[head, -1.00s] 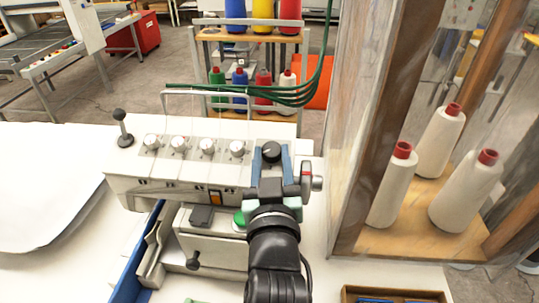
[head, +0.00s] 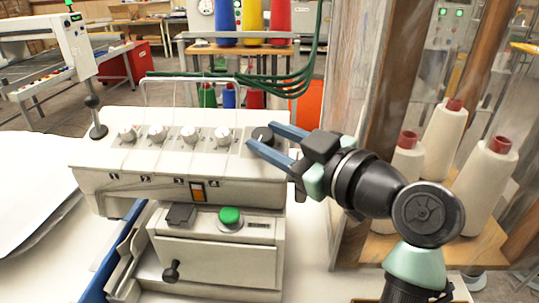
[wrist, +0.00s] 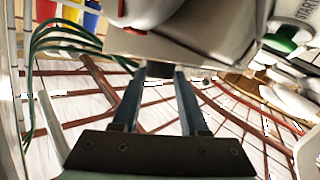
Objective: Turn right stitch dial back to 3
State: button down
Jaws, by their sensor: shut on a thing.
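The white sewing machine (head: 180,183) stands on the white table. A black stitch dial (head: 263,134) sits at the right end of its top, right of a row of white dials (head: 190,137). My gripper (head: 261,135) reaches in from the right, its two blue fingers on either side of the black dial and shut on it. In the wrist view the blue fingers (wrist: 160,75) close on a small dark piece, which looks like the dial. The dial's numbers and pointer are too small or hidden to read.
A green button (head: 230,215) is on the machine's front. A black-knobbed lever (head: 95,108) stands at its left end. Green tubes (head: 285,85) run behind it. A wood-framed cabinet with white thread cones (head: 482,190) stands close on the right, behind my arm.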

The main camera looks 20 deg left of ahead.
jog(key=shift+w+d+f+n+g+b, duration=0.1)
jog(key=shift+n+g+b, duration=0.1)
jog(key=shift+n+g, duration=0.25)
jog(key=shift+w+n+g+b, duration=0.1)
jog(key=shift+n+g+b, duration=0.05)
jog(key=shift+n+g, duration=0.25)
jog(key=shift+g+y, duration=0.3)
jog(key=shift+g, duration=0.05)
jog(key=shift+c, duration=2.2)
grip_release()
jog(key=b+v, duration=0.2)
jog(key=v, duration=1.1)
